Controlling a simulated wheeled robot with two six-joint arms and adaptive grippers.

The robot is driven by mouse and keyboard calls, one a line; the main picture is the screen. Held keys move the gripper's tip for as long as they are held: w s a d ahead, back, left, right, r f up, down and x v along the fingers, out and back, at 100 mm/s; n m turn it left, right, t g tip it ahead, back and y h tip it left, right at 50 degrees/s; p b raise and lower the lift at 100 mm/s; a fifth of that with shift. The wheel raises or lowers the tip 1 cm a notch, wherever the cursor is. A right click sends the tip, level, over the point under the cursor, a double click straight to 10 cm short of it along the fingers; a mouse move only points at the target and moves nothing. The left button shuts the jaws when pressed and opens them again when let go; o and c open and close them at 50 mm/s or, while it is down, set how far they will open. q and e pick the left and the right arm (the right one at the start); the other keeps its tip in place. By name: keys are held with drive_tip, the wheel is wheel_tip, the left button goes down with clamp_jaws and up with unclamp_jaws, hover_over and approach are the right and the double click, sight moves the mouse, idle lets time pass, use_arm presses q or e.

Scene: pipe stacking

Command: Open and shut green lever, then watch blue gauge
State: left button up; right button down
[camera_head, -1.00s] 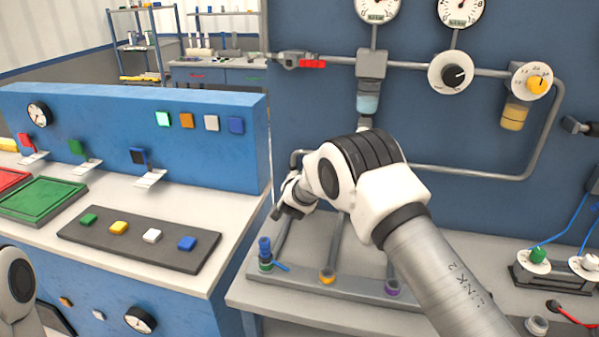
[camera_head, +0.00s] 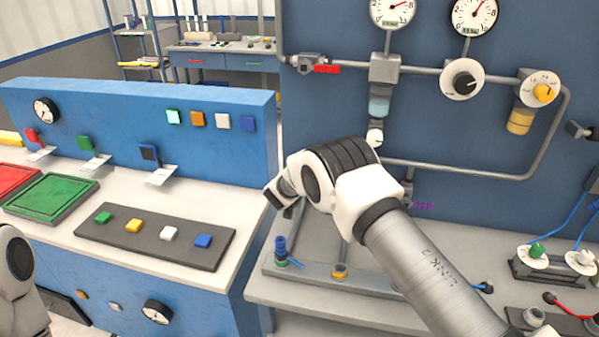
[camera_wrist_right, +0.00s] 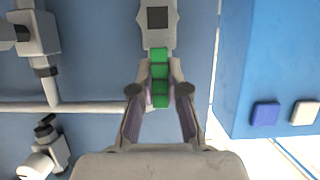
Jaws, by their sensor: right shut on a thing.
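The green lever (camera_wrist_right: 160,72) shows in the right wrist view, running down from a grey valve body (camera_wrist_right: 158,18). My right gripper (camera_wrist_right: 161,92) is shut on it, with one finger on each side. In the head view my right gripper (camera_head: 282,199) is partly hidden by its wrist, and the green lever is hidden there. Two white round gauges, the left gauge (camera_head: 393,10) and the right gauge (camera_head: 474,14), hang high on the blue wall. Smaller gauges sit on the console's upright panel (camera_head: 46,110) and front (camera_head: 157,312). I cannot tell which is the blue gauge. My left gripper is outside the view.
A red lever (camera_head: 326,69) and a purple lever (camera_head: 423,205) show on the wall pipes. A pipe stand with a yellow ring (camera_head: 340,271) is below my right arm. The blue console (camera_head: 130,125) with buttons stands at left. Cables (camera_head: 565,222) run at far right.

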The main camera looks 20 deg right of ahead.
idle(0.3)
drive_tip(key=c, duration=1.1)
unclamp_jaws()
drive_tip(key=shift+a, duration=0.1)
drive_tip(key=shift+c, duration=0.2)
drive_tip(key=v, duration=1.2)
drive_tip(key=shift+w, duration=0.1)
